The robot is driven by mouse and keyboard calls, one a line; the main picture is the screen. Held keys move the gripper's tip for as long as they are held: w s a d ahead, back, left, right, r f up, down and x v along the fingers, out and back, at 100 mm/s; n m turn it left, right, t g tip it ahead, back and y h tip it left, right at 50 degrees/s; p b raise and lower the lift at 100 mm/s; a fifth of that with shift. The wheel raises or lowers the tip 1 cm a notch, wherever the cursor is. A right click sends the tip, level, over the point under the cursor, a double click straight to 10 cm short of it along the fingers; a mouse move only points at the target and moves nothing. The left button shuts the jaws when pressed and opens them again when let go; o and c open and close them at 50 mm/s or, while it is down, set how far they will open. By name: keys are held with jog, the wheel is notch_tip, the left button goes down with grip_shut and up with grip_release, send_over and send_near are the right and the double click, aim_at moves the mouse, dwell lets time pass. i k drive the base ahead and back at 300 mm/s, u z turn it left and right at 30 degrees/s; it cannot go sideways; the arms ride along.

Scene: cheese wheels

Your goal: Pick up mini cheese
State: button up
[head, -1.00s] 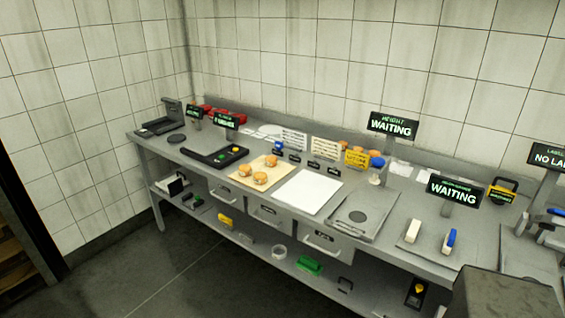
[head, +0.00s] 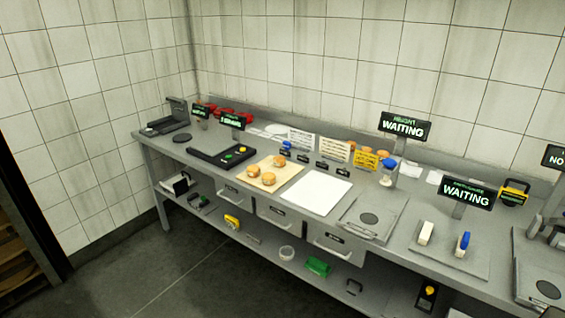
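Several small orange-brown round pieces that look like mini cheeses sit on a tan board on the grey workbench in the head view. One mini cheese (head: 268,179) is at the board's front right, another mini cheese (head: 253,171) is beside it on the left, and a third mini cheese (head: 279,160) is farther back. The tan board (head: 285,177) lies left of a white sheet (head: 318,192). More orange round items (head: 369,152) stand at the back, partly hidden by a yellow card. My gripper is not in view.
The workbench (head: 395,220) runs along the tiled wall. A black tray with coloured buttons (head: 222,156) is left of the board. Signs reading WAITING (head: 404,127) stand on posts. A lower shelf holds a green item (head: 317,266). Dark floor (head: 190,275) in front is open.

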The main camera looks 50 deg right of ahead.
aim_at(278, 161)
jog(key=u, duration=0.05)
jog(key=i, duration=0.95)
